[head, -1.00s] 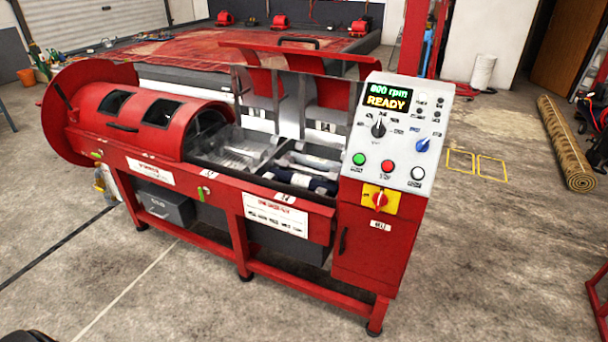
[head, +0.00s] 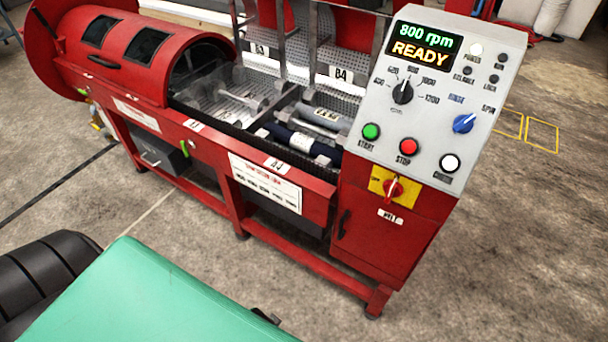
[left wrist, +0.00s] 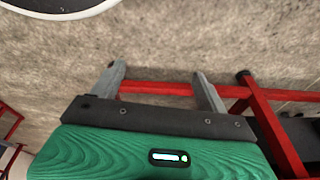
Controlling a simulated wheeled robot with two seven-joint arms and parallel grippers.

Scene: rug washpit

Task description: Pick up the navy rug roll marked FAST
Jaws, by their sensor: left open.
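The navy rug roll (head: 276,133) lies in the right-hand tray section of the red machine (head: 220,165) in the head view. It has a white label band whose writing is too small to read. A grey roll (head: 336,121) with a label lies behind it in the same section. My left gripper (left wrist: 158,72) is open and empty in the left wrist view, over bare floor and the machine's red lower frame (left wrist: 160,88). It is apart from the roll. In the head view my arm's green casing shows at bottom left, with its fingers hidden. My right gripper is not in view.
The control panel (head: 440,110) reads 800 rpm and READY and stands high to the right of the tray. The red drum cover (head: 120,50) is on the left. Mesh and upright posts stand behind the tray. The floor in front is clear.

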